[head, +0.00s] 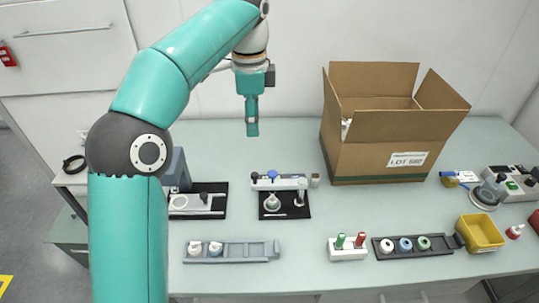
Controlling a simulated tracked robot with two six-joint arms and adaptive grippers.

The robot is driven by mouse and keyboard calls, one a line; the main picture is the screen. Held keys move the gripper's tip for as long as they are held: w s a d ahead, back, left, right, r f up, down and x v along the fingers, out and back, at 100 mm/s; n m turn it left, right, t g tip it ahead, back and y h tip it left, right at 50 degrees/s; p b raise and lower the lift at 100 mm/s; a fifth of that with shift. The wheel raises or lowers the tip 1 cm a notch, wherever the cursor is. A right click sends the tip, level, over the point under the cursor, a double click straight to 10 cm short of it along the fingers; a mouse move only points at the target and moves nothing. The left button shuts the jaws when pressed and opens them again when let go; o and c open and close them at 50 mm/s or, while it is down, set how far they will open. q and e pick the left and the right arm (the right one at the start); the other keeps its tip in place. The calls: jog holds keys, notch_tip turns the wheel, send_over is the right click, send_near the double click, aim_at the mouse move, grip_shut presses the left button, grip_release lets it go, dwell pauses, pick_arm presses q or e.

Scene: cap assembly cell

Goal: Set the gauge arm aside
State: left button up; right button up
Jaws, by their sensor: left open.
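My left gripper (252,128) hangs fingers down above the back of the table, in front of the white wall. It is open and holds nothing that I can see. It is behind and above a black-based fixture (285,210). This fixture has a white bar (285,183) across its back with a blue knob (272,174), and a round clear-topped part (272,202) in front. A second dark fixture at the left carries a white arm-like part (192,203). I cannot tell for certain which part is the gauge arm. My right gripper is out of view.
An open cardboard box (378,150) stands at the back right. Along the front are a grey rack (232,251), a white block (346,253) with green and red pieces, a dark cap tray (414,254) and a yellow bin (480,233). The mid-table (350,208) is clear.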

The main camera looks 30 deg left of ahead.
pick_arm(q)
jog(key=b, duration=0.3)
send_near(255, 174)
notch_tip(255, 174, down, 9)
jog(key=shift+r, duration=0.2)
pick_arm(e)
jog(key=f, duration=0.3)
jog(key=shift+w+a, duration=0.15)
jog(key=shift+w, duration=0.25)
pick_arm(q)
grip_shut()
